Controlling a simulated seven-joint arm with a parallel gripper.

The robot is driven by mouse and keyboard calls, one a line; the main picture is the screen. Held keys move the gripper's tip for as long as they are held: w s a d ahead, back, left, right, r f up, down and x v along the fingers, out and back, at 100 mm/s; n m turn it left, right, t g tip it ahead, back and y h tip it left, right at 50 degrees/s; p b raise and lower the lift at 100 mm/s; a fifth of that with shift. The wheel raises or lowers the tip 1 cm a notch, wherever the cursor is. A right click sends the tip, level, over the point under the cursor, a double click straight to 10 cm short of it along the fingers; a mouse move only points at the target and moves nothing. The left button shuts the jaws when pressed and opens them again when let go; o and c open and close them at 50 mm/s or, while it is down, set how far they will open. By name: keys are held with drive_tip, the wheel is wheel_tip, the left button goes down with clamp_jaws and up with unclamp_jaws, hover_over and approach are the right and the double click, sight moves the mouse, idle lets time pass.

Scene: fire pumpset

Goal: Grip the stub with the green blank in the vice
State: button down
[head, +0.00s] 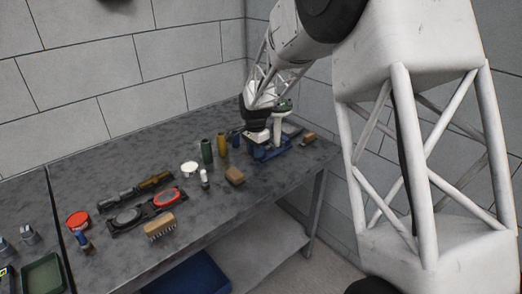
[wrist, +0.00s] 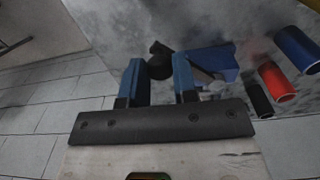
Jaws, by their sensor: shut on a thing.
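The blue vice (head: 270,152) stands near the right end of the bench; part of its blue body also shows in the wrist view (wrist: 212,62). A pale upright piece with a dark green top (head: 283,106), seemingly the stub with the green blank, stands above the vice; whether the jaws touch it is hidden. My gripper (head: 257,136) is at the vice's near left side. In the wrist view my gripper's blue fingers (wrist: 158,72) are shut on a dark rounded part (wrist: 158,52), seemingly the vice handle. The grip is partly hidden in the head view.
Green (head: 207,151) and yellow (head: 222,145) cylinders stand left of the vice. A white round tin (head: 189,168), a small white bottle (head: 204,179) and a tan block (head: 235,176) are nearby. A brush (head: 160,226) and a red-ringed tool (head: 145,207) lie further left.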

drive_tip(key=shift+a+m, duration=0.6)
drive_tip(key=shift+m, duration=0.1)
drive_tip(key=c, duration=0.9)
unclamp_jaws()
drive_tip(key=shift+r, duration=3.85)
